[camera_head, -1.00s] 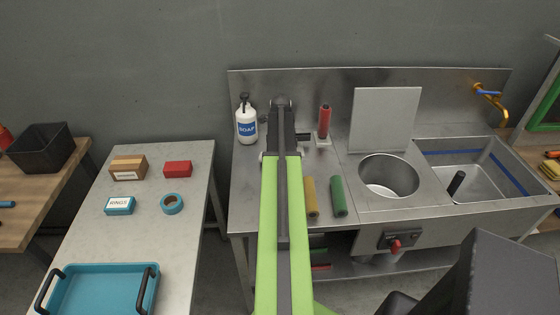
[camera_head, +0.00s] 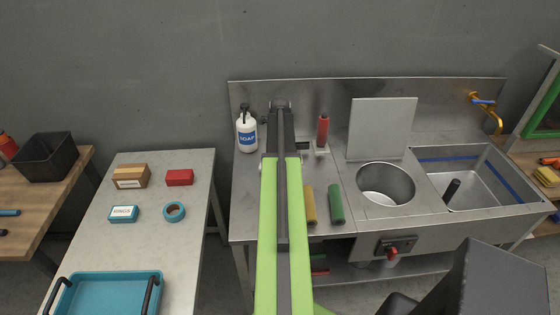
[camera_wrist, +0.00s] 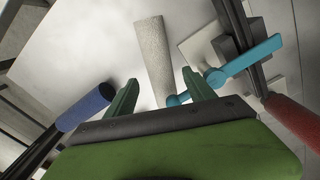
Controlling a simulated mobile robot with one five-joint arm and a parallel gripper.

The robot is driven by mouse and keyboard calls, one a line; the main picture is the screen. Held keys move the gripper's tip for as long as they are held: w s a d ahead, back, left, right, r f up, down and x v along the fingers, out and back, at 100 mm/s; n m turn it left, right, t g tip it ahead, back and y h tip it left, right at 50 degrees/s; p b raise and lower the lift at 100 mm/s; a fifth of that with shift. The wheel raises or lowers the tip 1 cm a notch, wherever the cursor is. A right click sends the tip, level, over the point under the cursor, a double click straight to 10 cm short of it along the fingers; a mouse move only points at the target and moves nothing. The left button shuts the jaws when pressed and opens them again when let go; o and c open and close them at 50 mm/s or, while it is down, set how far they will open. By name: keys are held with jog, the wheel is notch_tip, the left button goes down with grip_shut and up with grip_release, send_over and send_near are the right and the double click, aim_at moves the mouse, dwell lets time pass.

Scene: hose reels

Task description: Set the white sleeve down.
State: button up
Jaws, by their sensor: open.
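The white sleeve (camera_wrist: 154,62) is a pale, speckled tube in the wrist view, over a light steel surface. My gripper (camera_wrist: 160,77) is open, with its two green fingers apart and the sleeve's near end between them. Gaps show between the sleeve and both fingers. I cannot tell whether the sleeve fully rests on the surface. In the head view my green arm hides the sleeve and my fingers.
A blue cylinder (camera_wrist: 86,107), a teal lever (camera_wrist: 243,61) and a red cylinder (camera_wrist: 294,122) surround my gripper.

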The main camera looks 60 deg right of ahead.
notch_tip(320, 180, up, 8)
jog(key=p, duration=0.6)
jog(key=shift+f, duration=0.1)
jog(key=w+a+n, duration=0.7)
jog(key=w+a, duration=0.1)
jog(key=a, duration=0.5)
jog(key=w+a+n, duration=0.7)
jog(key=a, duration=0.6)
jog(key=a+n, duration=1.9)
jog(key=a, duration=1.4)
jog(key=shift+w, duration=0.45)
